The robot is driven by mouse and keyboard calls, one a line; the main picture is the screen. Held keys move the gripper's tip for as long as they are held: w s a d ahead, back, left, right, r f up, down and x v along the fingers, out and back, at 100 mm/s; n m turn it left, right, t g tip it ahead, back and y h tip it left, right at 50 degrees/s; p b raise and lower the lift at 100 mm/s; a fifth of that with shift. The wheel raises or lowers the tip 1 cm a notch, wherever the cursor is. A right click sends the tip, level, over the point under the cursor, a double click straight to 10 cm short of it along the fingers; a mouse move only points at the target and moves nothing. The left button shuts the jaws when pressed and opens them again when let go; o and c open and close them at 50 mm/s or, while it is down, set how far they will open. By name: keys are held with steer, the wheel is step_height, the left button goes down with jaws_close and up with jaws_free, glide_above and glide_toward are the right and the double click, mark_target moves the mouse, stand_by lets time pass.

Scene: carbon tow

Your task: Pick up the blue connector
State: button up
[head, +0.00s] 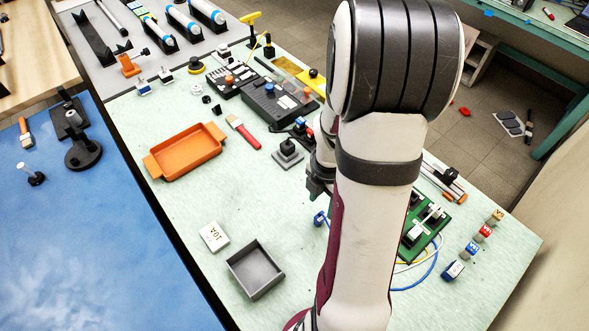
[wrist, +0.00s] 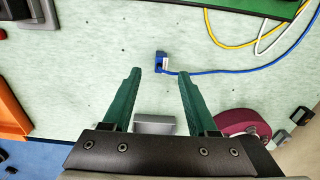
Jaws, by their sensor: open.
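The blue connector (wrist: 161,62) lies on the pale green table in the wrist view, on the end of a blue cable (wrist: 235,71) that runs off to the right. It has a pale label on its face. In the head view a small part of the connector (head: 320,218) shows just left of my arm. My gripper (wrist: 160,75) is open and empty, with its two green fingers apart. In the wrist picture the connector appears just past the fingertips, between their lines. In the head view my gripper (head: 319,186) is partly hidden by my arm.
A green board (head: 425,235) with yellow, white and blue cables stands right of my arm. A grey tray (head: 243,270), a white 10A block (head: 214,236) and an orange tray (head: 165,168) are to the left. The table around the connector is clear.

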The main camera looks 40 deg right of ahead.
step_height(320, 180, down, 6)
steer(key=shift+s+f, duration=0.1)
steer(key=shift+f, duration=0.05)
jaws_close()
stand_by(0.3)
